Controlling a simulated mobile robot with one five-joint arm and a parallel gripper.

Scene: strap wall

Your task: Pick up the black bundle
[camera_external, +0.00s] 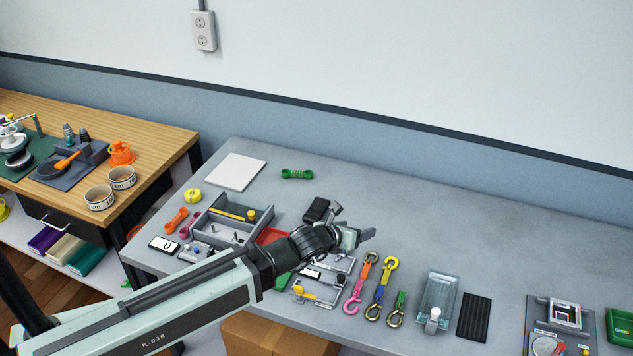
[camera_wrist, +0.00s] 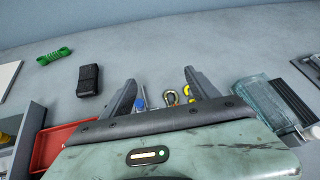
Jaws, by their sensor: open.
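The black bundle (camera_external: 317,210) lies on the grey table, just left of my gripper (camera_external: 352,225) in the external view. In the wrist view the black bundle (camera_wrist: 89,80) lies to the left of and beyond my open gripper (camera_wrist: 164,92), apart from its fingers. It looks like a short, folded dark block. Nothing shows between the fingers except hooks on the table farther off. My arm hides part of the table below the gripper in the external view.
A green bundle (camera_external: 297,174) and a white pad (camera_external: 236,172) lie farther back. A grey divided tray (camera_external: 262,222) and a red tray (camera_wrist: 50,150) are at left. Coloured hook straps (camera_external: 379,282), a clear container (camera_external: 437,297) and a black ribbed mat (camera_external: 474,317) lie right. The back right is clear.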

